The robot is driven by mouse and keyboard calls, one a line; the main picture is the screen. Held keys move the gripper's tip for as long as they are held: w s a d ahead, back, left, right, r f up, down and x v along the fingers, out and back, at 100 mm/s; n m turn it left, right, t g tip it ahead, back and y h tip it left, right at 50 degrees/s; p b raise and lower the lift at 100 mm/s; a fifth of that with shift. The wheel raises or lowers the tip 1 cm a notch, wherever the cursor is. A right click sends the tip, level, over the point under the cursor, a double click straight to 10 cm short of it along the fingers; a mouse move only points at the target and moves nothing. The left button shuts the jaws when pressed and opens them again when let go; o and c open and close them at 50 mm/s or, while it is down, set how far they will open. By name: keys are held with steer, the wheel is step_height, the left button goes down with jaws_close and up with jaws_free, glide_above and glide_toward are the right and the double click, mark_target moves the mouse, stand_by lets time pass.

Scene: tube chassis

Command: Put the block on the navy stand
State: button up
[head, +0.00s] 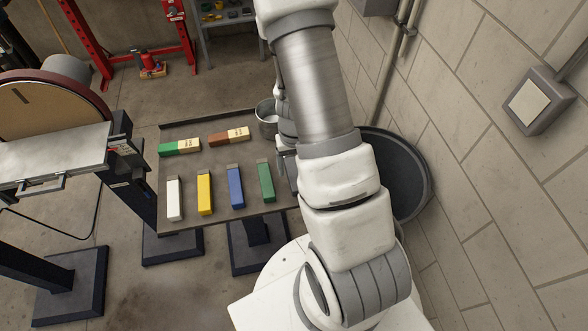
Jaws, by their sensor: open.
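Two two-tone blocks lie near the far side of the table: a green-and-cream block (179,147) at left and a brown-and-cream block (229,137) to its right. Nearer stand or lie four-sided coloured bars with grey far ends: white (175,199), yellow (205,194), blue (236,187) and green (266,182).
The dark table (215,163) has bare room between the two rows. A metal bucket (267,119) is beyond its right corner, and a round dark bin (405,175) is against the block wall at right. A disc sander (55,150) stands at left.

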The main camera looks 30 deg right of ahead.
steer(key=s+a+r+n+t+y+p, duration=0.1)
steer(key=a+r, duration=0.3)
steer(key=r, duration=0.9)
steer(key=a+r+n+t, duration=0.15)
steer(key=a+r, duration=0.25)
steer(key=r, duration=0.8)
steer(key=s+a+r+t+h, duration=0.1)
steer(key=s+a+r+t, duration=0.1)
steer(key=s+r, duration=0.8)
steer(key=shift+r+n+t, duration=0.35)
steer(key=shift+r+t, duration=0.2)
steer(key=shift+r, duration=0.25)
steer(key=shift+a, duration=0.1)
steer(key=shift+f, duration=0.1)
